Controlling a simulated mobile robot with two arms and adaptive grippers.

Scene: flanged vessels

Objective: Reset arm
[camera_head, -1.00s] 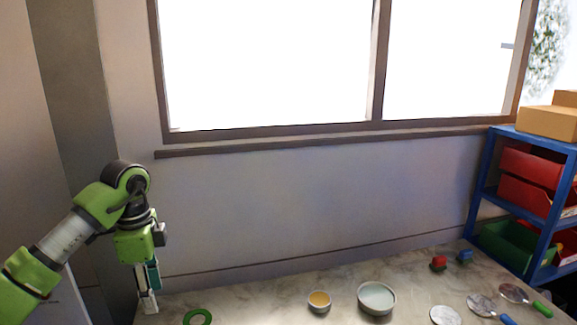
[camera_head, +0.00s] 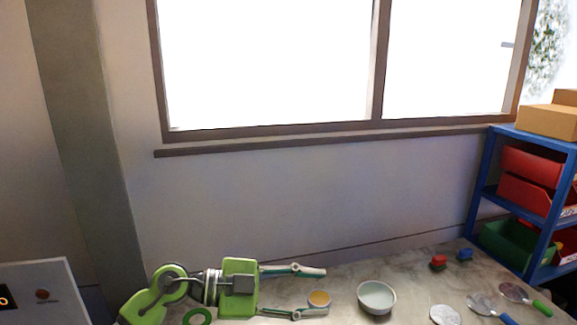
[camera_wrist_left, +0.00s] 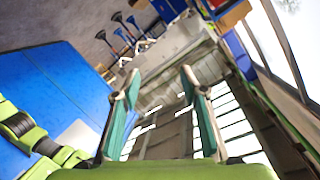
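My left gripper (camera_head: 326,290) lies level low in the head view, pointing right. Its two fingers are spread wide with nothing held between them. In the left wrist view the same gripper (camera_wrist_left: 160,74) shows two teal-padded fingers apart and empty. In the head view, a small bowl with yellow-orange contents (camera_head: 319,299) appears between the fingertips; I cannot tell the gripper's height above it. A green ring (camera_head: 197,317) shows below the wrist, partly cut off. A larger pale bowl (camera_head: 377,297) stands right of the fingertips. My right gripper is not seen.
On the marble-like counter (camera_head: 410,273) are a red block (camera_head: 438,262), a blue block (camera_head: 464,255) and several round flat pieces, two with coloured handles. A blue shelf (camera_head: 478,196) with red and green bins stands at right. A wall and window are behind.

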